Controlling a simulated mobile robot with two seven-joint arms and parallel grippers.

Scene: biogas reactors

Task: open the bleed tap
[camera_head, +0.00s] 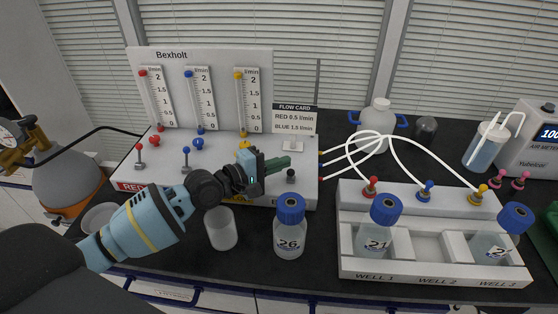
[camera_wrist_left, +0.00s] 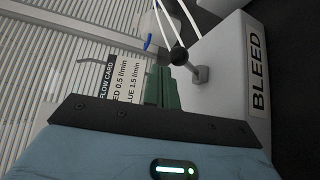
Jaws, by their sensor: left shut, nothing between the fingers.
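The bleed tap (camera_head: 291,175) is a small lever with a black ball knob at the right end of the white Bexholt panel. In the left wrist view the tap's black ball (camera_wrist_left: 179,55) sits on a grey stem beside the BLEED label (camera_wrist_left: 257,73). My left gripper (camera_head: 287,162) is shut and empty, its green fingers just above and behind the knob in the head view. In the left wrist view its fingertips (camera_wrist_left: 161,72) are close beside the ball; I cannot tell whether they touch. My right gripper is not in view.
Bottle 26 (camera_head: 290,238) and an empty clear beaker (camera_head: 221,230) stand in front of the panel. White tubes (camera_head: 350,142) run from the panel's right side to the well rack (camera_head: 430,268). A flow card (camera_head: 295,119) stands behind the gripper. Red and blue levers are to the left.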

